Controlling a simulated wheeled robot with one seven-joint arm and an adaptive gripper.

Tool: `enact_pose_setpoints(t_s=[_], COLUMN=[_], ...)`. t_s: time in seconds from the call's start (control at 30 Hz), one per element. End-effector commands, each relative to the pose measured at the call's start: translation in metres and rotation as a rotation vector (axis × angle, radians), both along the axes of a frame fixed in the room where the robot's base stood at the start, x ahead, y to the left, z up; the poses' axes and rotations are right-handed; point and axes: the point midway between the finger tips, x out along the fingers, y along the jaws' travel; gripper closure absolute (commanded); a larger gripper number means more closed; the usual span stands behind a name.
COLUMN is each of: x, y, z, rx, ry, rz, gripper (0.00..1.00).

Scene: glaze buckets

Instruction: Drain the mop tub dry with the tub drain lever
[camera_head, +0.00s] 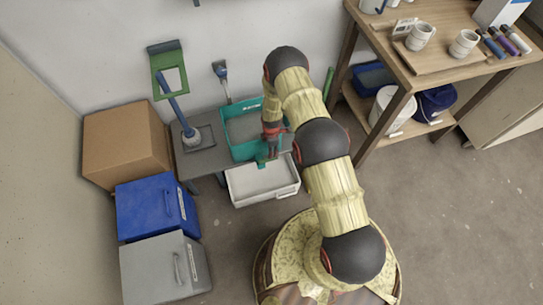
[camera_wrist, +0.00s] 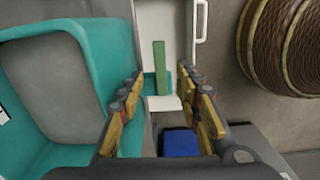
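The teal mop tub (camera_head: 240,152) stands on a low grey bench, and its wall fills the left of the wrist view (camera_wrist: 98,50). Its inside looks grey; I cannot tell whether that is water. A green lever (camera_wrist: 161,68) stands out near the tub's front, between and beyond my fingertips in the wrist view; a small green part also shows in the head view (camera_head: 262,163). My gripper (camera_wrist: 161,88) is open, its fingers on either side of the lever's line, with gaps visible. In the head view my gripper (camera_head: 271,143) is over the tub's front right.
A white bin (camera_head: 262,200) sits below the tub's front. A mop (camera_head: 178,113) stands left of the tub. A cardboard box (camera_head: 125,140), blue box (camera_head: 150,205) and grey box (camera_head: 155,268) are further left. A wooden shelf (camera_head: 395,65) stands right. Floor to the right is clear.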

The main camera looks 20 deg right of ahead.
Motion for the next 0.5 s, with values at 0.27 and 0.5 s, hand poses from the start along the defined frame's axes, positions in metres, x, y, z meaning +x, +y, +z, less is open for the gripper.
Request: enact_pose_setpoints(t_s=[0.27,0.5], x=[-0.001,-0.001], y=[0.0,0.0], z=[-0.021,-0.058], rx=[0.0,0.0], ry=[0.002,0.0], rz=[0.039,0.037], gripper=[0.65,0.65])
